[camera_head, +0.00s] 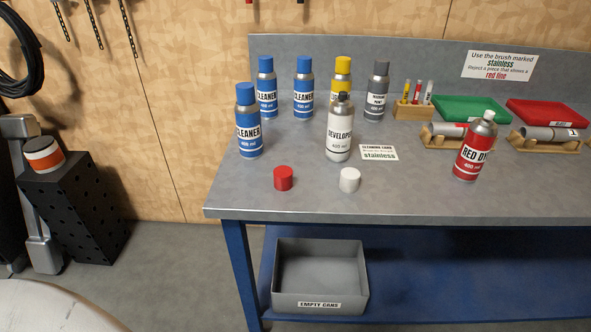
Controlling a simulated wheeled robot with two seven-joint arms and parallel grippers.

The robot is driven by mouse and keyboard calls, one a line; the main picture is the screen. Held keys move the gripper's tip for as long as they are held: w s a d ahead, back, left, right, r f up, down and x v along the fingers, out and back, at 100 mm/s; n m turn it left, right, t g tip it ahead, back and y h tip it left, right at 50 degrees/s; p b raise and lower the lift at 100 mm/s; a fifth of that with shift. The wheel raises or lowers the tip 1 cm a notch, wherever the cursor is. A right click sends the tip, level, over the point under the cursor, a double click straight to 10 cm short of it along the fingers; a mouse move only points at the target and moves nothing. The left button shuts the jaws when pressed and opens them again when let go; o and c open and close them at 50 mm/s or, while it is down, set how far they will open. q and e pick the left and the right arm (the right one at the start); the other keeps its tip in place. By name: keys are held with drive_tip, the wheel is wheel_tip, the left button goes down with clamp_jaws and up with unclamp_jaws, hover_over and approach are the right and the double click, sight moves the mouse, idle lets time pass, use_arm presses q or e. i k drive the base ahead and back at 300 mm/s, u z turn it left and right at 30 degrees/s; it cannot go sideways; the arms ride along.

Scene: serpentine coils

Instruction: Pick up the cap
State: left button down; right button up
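A red cap (284,179) and a white cap (349,180) stand apart near the front of the grey workbench top (420,200). The red cap is left of the white one. Behind the white cap stands a white developer can (340,137) with a bare nozzle top. A red dye can (474,148), also without a cap, stands upright to the right. Neither of my grippers can be made out in the head view.
Capped blue cleaner cans (249,128) and a grey can (377,95) stand behind. Metal cylinders on wooden cradles (465,143), a green tray (470,108) and a red tray (548,112) are at right. An empty cans bin (320,303) sits below. Bench front is mostly clear.

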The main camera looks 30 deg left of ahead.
sight(283, 175)
drive_tip(key=u, duration=0.5)
drive_tip(key=i, duration=1.05)
drive_tip(key=u, duration=1)
